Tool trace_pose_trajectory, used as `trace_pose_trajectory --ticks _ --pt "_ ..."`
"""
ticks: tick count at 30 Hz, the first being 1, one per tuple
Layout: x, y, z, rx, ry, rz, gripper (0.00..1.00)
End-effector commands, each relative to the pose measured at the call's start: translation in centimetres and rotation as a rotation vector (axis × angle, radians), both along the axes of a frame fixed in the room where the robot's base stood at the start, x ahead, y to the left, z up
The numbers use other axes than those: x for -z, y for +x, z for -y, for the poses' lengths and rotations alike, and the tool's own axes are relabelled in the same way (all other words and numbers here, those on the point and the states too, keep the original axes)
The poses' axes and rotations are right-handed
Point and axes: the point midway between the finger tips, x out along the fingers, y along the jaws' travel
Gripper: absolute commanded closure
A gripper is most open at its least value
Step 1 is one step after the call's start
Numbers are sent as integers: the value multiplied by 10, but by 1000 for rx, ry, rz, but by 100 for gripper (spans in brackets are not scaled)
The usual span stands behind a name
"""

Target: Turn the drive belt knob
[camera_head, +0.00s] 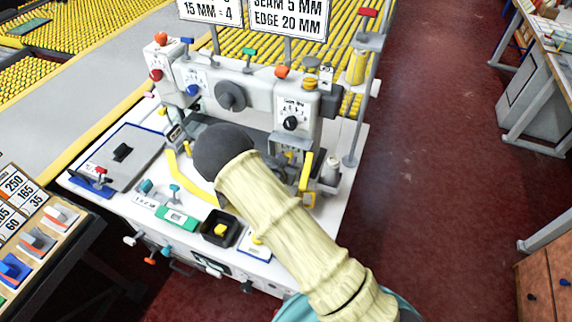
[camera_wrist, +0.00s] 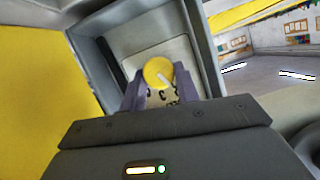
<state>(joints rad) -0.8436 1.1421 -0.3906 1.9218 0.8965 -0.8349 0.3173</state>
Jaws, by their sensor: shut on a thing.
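In the wrist view a round yellow knob (camera_wrist: 158,72) with a pale pointer mark sits in front of a light dial plate (camera_wrist: 152,48). The plate has dark characters, partly hidden, and lies inside a grey recessed frame (camera_wrist: 206,50). I cannot read a drive belt label. My gripper (camera_wrist: 159,84) has its two purple-grey fingers on either side of the knob and is shut on it. In the head view my arm's dark rounded end covers the gripper and this knob, in front of the white sewing machine (camera_head: 262,92).
A large yellow surface (camera_wrist: 40,80) is close at the left in the wrist view. In the head view, a black tray (camera_head: 205,238), a green device (camera_head: 176,217) and yellow guards (camera_head: 306,172) are on the white worktop. Red floor (camera_head: 430,200) lies clear at the right.

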Motion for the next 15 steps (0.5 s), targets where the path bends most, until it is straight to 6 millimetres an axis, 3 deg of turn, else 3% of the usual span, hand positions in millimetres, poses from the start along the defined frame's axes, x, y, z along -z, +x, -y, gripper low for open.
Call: trace_pose_trajectory --ticks 15 --pt "0 0 1 0 135 51 92"
